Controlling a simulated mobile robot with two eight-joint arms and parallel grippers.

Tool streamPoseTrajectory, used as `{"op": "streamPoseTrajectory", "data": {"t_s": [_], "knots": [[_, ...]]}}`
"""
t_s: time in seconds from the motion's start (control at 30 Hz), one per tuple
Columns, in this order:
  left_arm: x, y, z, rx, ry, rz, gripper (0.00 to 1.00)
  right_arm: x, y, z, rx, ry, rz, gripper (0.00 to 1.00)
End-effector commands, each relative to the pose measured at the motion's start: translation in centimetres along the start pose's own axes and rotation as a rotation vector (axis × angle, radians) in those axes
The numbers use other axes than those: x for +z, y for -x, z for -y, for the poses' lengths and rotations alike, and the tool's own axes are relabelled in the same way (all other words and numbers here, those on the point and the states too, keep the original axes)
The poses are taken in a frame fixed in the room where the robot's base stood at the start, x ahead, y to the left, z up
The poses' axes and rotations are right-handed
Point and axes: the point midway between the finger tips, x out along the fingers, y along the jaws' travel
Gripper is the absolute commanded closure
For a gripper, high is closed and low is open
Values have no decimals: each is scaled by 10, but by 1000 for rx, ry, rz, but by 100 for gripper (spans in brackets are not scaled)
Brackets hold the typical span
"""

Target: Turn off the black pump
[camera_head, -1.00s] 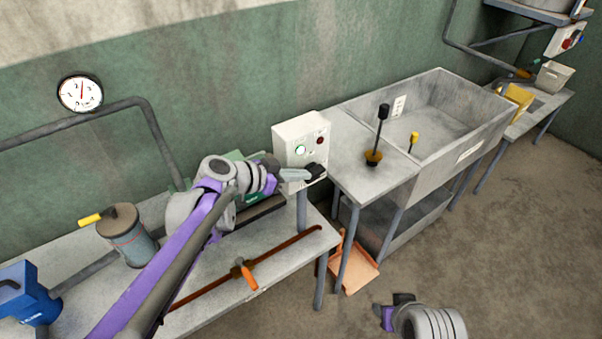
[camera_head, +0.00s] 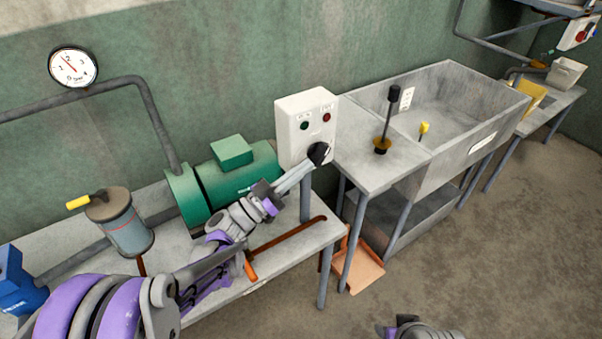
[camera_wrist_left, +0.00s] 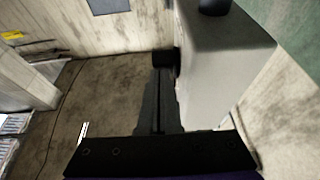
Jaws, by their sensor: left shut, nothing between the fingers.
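A white control box (camera_head: 306,125) stands at the right end of the bench against the wall. It has a dark green lamp (camera_head: 304,126), a red lamp (camera_head: 327,118) and a black knob (camera_head: 319,153) low on its front. My left gripper (camera_head: 307,169) is shut and empty, its fingertips close to the knob; whether they touch is unclear. In the left wrist view a black knob-like part (camera_wrist_left: 165,58) shows just beyond the fingers. A green motor-like machine (camera_head: 235,178) lies left of the box; I see no plainly black pump. My right gripper (camera_head: 384,330) is mostly cut off at the bottom edge.
A grey cylinder with a yellow handle (camera_head: 126,228) and a blue device (camera_head: 18,282) stand on the bench. A gauge (camera_head: 73,68) hangs on the wall. A concrete sink (camera_head: 440,110) stands right. An orange dustpan-like thing (camera_head: 362,268) lies on the floor.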

Motion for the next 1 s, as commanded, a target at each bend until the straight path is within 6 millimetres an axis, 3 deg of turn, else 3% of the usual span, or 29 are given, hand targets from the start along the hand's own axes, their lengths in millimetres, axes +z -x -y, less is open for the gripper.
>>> {"op": "streamPoseTrajectory", "data": {"t_s": [0.3,1.0], "knots": [[15,-1,0,2,1,-63,100,11,-18,0,0,0,7,50],[25,-6,0,2,1,-62,100,14,-23,0,0,0,9,50]]}}
